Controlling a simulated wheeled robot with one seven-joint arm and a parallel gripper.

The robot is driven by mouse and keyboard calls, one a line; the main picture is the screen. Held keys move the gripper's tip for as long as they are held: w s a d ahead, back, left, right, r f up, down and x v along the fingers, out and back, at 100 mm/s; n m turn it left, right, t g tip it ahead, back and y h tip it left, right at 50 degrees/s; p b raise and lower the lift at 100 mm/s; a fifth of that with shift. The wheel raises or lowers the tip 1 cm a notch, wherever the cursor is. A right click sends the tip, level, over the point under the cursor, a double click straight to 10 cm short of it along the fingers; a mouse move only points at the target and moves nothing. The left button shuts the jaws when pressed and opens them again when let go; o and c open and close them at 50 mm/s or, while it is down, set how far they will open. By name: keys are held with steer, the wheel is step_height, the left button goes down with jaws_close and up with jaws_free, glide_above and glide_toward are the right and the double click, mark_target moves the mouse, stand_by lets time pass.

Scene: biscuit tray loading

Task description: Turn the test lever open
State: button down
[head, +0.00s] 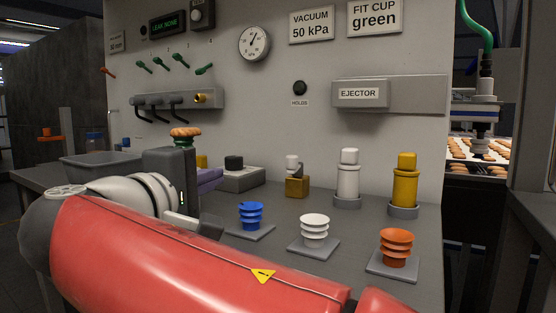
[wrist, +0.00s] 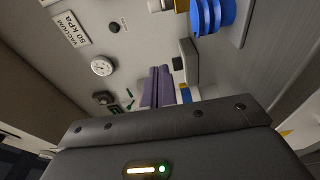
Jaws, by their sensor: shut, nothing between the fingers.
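Several green levers (head: 177,62) and one red-orange lever (head: 107,71) are on the upright panel at the upper left in the head view. Their labels are too small to read, so I cannot tell which is the test lever. Small green levers (wrist: 129,98) also show in the wrist view, beyond the fingers. My gripper (head: 212,177) is low over the bench, in front of and below the levers, touching none of them. Its purple fingers (wrist: 158,78) are together and empty in the wrist view. My arm hides part of the bench.
Blue (head: 251,215), white (head: 314,229) and orange (head: 396,246) cups stand on plates on the bench. A grey block with a black knob (head: 234,163) is right of my gripper. A gauge (head: 254,43), a display reading LEAK NONE (head: 168,25) and a hose rack (head: 180,101) are on the panel.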

mark_target(295, 166)
steer(key=p+x, duration=0.2)
steer(key=x, duration=1.7)
steer(key=shift+w+d, duration=0.1)
steer(key=shift+d, duration=0.15)
steer(key=s+d, duration=0.1)
steer(key=s, duration=0.1)
steer(key=shift+s+d, duration=0.25)
steer(key=shift+d, duration=0.15)
steer(key=shift+s+d, duration=0.35)
steer(key=shift+d+f+b, duration=0.1)
steer(key=shift+b, duration=0.25)
steer(key=shift+s+d+n+y, duration=0.15)
steer(key=shift+n+y, duration=0.15)
steer(key=shift+y, duration=0.1)
